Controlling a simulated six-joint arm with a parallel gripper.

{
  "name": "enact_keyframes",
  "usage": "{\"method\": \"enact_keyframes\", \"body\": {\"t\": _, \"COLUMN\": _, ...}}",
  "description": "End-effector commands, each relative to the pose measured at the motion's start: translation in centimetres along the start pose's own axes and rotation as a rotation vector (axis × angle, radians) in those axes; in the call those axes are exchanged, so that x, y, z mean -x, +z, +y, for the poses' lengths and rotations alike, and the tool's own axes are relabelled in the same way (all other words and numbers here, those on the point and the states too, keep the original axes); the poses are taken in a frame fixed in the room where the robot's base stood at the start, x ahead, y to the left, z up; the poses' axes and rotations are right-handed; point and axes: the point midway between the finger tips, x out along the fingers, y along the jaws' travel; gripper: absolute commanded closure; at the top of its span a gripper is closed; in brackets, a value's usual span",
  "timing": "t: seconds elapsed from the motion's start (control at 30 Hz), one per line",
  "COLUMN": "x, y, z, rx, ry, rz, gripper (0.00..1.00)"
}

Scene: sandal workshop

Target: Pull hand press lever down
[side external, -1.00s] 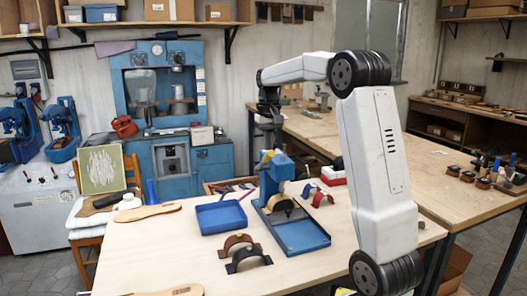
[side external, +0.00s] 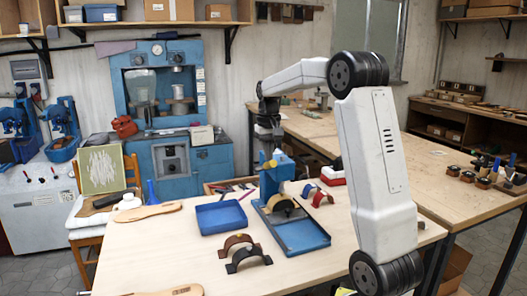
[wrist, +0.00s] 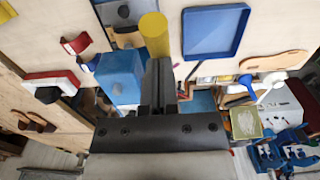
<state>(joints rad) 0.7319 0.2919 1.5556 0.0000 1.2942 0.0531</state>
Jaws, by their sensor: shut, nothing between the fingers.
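The blue hand press (side external: 280,176) stands on the near wooden table, with a blue base tray (side external: 303,238) in front of it. Its yellow lever handle (side external: 268,164) shows at the top left of the press. In the wrist view the handle is a thick yellow cylinder (wrist: 154,36) just beyond the fingertips, beside the blue press body (wrist: 122,74). My gripper (side external: 268,150) is above the press, pointing down at the handle. In the wrist view its fingers (wrist: 160,75) are shut with nothing between them. They overlap the handle's end; whether they touch it I cannot tell.
An empty blue tray (side external: 221,216) lies left of the press. Red and blue sandal straps (side external: 318,194) lie to its right, brown and black straps (side external: 244,256) in front. Wooden soles (side external: 150,211) lie at the left edge.

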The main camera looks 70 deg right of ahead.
Motion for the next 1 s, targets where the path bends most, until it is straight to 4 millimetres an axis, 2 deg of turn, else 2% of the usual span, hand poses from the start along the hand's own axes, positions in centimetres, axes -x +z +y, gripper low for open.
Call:
{"method": "enact_keyframes", "body": {"t": 0.37, "x": -0.2, "y": 0.1, "z": 0.0, "rx": 0.0, "ry": 0.0, "rz": -0.001, "gripper": 1.0}}
{"method": "enact_keyframes", "body": {"t": 0.73, "x": -1.8, "y": 0.8, "z": 0.0, "rx": 0.0, "ry": 0.0, "rz": -0.002, "gripper": 1.0}}
{"method": "enact_keyframes", "body": {"t": 1.0, "x": -2.1, "y": 0.9, "z": 0.0, "rx": 0.0, "ry": 0.0, "rz": 0.0, "gripper": 1.0}}
